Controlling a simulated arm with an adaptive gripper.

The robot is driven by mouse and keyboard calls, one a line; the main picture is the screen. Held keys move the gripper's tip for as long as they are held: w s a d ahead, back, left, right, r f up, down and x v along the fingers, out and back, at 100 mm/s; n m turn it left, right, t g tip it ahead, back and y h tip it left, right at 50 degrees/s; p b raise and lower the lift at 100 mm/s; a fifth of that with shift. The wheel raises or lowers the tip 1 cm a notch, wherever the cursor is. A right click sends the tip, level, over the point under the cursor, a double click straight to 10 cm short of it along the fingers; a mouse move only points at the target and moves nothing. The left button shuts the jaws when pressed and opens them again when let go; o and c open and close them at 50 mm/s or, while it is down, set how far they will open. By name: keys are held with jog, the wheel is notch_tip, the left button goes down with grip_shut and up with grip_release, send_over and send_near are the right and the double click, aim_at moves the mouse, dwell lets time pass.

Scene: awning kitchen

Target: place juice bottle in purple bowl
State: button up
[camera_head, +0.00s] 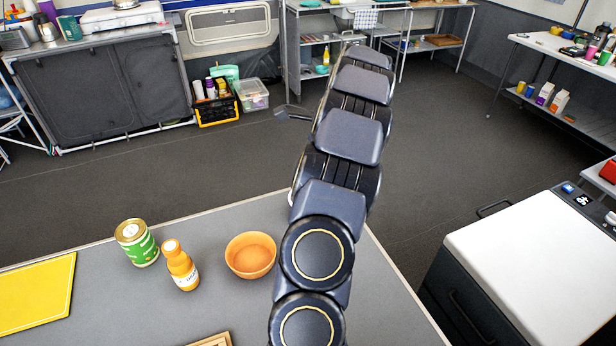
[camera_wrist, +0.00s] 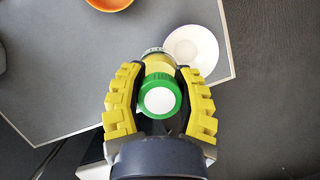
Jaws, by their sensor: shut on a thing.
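In the wrist view, my gripper (camera_wrist: 160,86) has its yellow fingers shut on a bottle (camera_wrist: 159,65) with a green cap and yellowish body. I see it from above, cap toward the camera. A pale, whitish round dish (camera_wrist: 205,42) lies on the table just beyond it, to the upper right. The bottle partly overlaps the dish in the picture; I cannot tell how high it is. No clearly purple bowl shows. In the head view my arm hides the pale dish, the held bottle and my gripper.
An orange bowl (camera_head: 250,270), a small orange bottle (camera_head: 183,268), a green can (camera_head: 143,250) and a yellow board (camera_head: 35,297) are on the grey table (camera_head: 110,322). The table's corner is close to the pale dish. A white-topped box (camera_head: 530,255) stands to the right.

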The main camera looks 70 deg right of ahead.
jog(key=w+d+f, duration=0.3)
jog(key=d+f, duration=0.4)
jog(key=f, duration=0.3)
dwell(0.3)
jog(key=shift+f, duration=0.15)
jog(key=o, duration=1.1)
jog(key=v, duration=1.2)
